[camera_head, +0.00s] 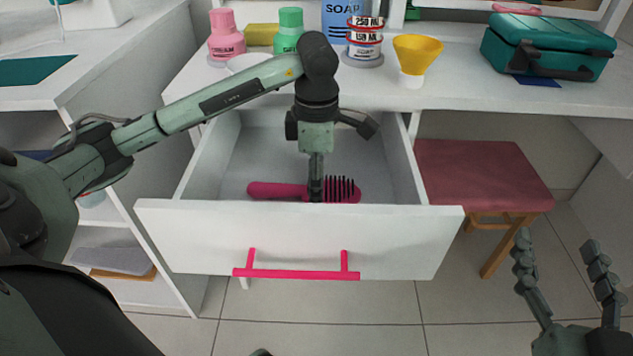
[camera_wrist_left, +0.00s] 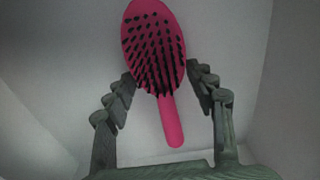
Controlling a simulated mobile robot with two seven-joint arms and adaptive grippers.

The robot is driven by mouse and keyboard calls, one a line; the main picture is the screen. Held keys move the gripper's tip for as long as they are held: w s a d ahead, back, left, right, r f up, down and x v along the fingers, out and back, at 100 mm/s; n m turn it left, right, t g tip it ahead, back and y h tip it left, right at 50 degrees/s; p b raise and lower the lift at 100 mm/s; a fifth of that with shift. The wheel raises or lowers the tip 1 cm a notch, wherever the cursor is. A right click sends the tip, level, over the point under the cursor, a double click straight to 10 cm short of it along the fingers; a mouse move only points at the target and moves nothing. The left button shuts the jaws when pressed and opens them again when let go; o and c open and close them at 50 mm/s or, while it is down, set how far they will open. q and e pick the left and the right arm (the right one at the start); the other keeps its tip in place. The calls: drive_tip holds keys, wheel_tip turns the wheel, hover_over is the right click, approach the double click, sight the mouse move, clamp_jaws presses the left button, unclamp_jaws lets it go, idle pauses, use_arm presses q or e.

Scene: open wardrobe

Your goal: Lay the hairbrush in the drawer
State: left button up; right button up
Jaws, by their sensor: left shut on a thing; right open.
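The pink hairbrush (camera_head: 275,191) with black bristles is inside the open white drawer (camera_head: 190,235), behind its front panel. My left gripper (camera_head: 316,192) reaches down into the drawer and is shut on the hairbrush. In the left wrist view, the hairbrush (camera_wrist_left: 170,120) lies between the two fingers of the left gripper (camera_wrist_left: 160,78), which meet the sides of its head near the neck. Its bristles face the camera. Whether the brush touches the drawer floor is hard to tell. My right gripper (camera_head: 557,246) is open and empty at the lower right, away from the drawer.
The counter (camera_head: 440,100) above the drawer holds a pink bottle (camera_head: 226,38), a green bottle (camera_head: 287,32), a blue soap bottle (camera_head: 345,15), a yellow funnel-shaped cup (camera_head: 416,52) and a teal case (camera_head: 550,48). A red-seated stool (camera_head: 480,175) stands right of the drawer. The drawer's visible floor looks otherwise clear.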

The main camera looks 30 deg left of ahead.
use_arm(q)
drive_tip(key=o, duration=1.3)
drive_tip(key=shift+c, duration=0.2)
drive_tip(key=shift+o, duration=1.2)
